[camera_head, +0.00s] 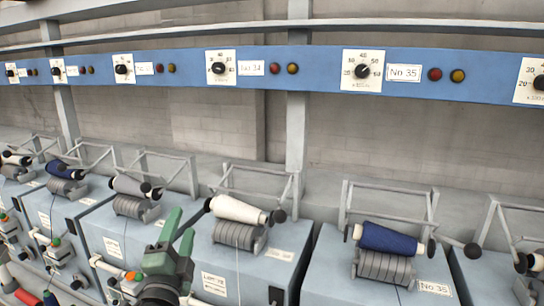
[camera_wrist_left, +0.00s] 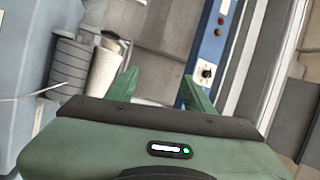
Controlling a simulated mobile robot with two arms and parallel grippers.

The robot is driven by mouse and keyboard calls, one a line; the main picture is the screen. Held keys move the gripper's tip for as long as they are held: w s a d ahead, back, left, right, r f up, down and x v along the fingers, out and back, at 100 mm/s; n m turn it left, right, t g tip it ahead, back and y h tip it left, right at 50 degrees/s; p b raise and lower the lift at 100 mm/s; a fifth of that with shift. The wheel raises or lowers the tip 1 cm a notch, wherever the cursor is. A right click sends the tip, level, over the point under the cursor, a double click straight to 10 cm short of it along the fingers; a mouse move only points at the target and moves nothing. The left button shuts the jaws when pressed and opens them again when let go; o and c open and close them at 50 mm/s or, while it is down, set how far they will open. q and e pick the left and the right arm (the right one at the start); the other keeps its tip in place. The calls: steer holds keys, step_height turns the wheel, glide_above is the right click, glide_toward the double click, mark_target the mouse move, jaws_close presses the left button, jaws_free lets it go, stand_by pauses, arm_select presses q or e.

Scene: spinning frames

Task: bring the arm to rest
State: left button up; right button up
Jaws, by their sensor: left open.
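My left gripper (camera_head: 178,236) is green and shows at the bottom of the head view, left of centre, with its two fingers pointing up. It is open, and nothing shows between the fingers. In the left wrist view its fingers (camera_wrist_left: 160,90) stand apart with the wall and blue rail beyond. A white yarn cone (camera_head: 237,209) lies on a grey grooved drum to the right of the gripper in the head view, apart from it. The white cone also shows left of the fingers in the left wrist view (camera_wrist_left: 104,72). My right gripper is not in view.
Blue-grey machine units stand in a row, with a dark blue cone (camera_head: 388,238) on the unit at right and a grey cone (camera_head: 130,186) at left. Metal cradle frames rise behind the cones. A blue rail (camera_head: 320,78) with dials and buttons runs above.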

arm_select(q)
steer(key=s+a+f+n+g+y, duration=0.1)
steer(key=s+a+f+n+g, duration=0.1)
steer(key=s+f+n+g, duration=0.65)
steer(key=s+a+f+g+y, duration=0.15)
steer(key=s+f, duration=0.35)
steer(key=f, duration=0.9)
steer(key=s+d+f+n+g+h, duration=0.15)
steer(key=s+f+g, duration=0.3)
steer(key=s, duration=0.55)
steer(key=s+d+f+n+g+h, duration=0.1)
steer(key=s+f+n+g+h, duration=0.15)
steer(key=s+f, duration=0.6)
steer(key=s+f+g, duration=0.1)
steer(key=s+f, duration=0.1)
steer(key=f, duration=1.1)
steer(key=s+f+g, duration=0.1)
steer(key=s+f, duration=0.2)
steer(key=f, duration=1)
steer(key=s+a+f+y, duration=0.1)
steer(key=s+a+f, duration=0.2)
steer(key=s+f, duration=1.1)
steer(key=shift+s+g, duration=0.4)
steer(key=shift+s, duration=0.45)
steer(key=c, duration=0.3)
steer(key=shift+w, duration=0.15)
steer(key=shift+c, duration=0.2)
